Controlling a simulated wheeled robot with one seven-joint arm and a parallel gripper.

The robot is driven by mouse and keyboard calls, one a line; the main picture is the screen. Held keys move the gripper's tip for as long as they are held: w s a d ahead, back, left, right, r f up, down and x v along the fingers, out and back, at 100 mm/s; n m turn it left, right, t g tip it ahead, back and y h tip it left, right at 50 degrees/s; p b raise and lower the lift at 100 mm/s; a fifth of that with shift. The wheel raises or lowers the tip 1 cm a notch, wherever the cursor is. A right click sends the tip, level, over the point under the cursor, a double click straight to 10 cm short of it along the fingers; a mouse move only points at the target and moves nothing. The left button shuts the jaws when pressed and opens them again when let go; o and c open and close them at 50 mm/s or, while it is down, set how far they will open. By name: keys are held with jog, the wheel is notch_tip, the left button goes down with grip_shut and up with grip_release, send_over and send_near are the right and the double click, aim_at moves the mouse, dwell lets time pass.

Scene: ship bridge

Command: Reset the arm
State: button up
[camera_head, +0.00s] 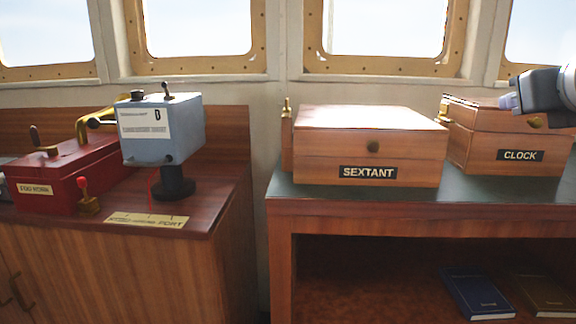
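My gripper (512,102) shows at the right edge of the head view, at the end of a dark arm link. It is in front of the upper part of the wooden box labelled CLOCK (488,153). Its fingers are small and partly seen, so I cannot tell whether they are open or shut, or whether they touch the box. Most of my arm is outside the picture.
A wooden box labelled SEXTANT (330,160) stands on the dark green table top (300,192). A red box (85,183) and a grey-blue device (163,140) stand on the left cabinet. Books (478,293) lie on the shelf below. Windows line the back.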

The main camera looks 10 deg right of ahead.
jog(key=w+a+r+n+t, duration=0.2)
jog(key=a+r+n+t, duration=0.3)
jog(key=a+n, duration=0.6)
jog(key=w+a+f+n+y, duration=0.2)
jog(key=a+f+n+y, duration=0.7)
jog(key=a+f+n, duration=0.55)
jog(key=s+a+f+n+g, duration=0.2)
jog(key=f+n+g, duration=0.25)
jog(key=f, duration=0.25)
jog(key=s+a+f+n+g, duration=0.25)
jog(key=f+n, duration=0.25)
jog(key=f, duration=0.3)
jog(key=s+d+f+n+g+h, duration=0.1)
jog(key=s+d+f+g+h, duration=0.1)
jog(key=f, duration=0.4)
jog(key=s+d+f+n+g+h, duration=0.1)
jog(key=s+d+f+g+h, duration=0.1)
jog(key=s+f+g, duration=0.2)
notch_tip(320, 180, down, 3)
jog(key=shift+s+d+f+n, duration=0.2)
jog(key=shift+s+d+n, duration=0.2)
jog(key=shift+s, duration=0.1)
jog(key=shift+a, duration=0.1)
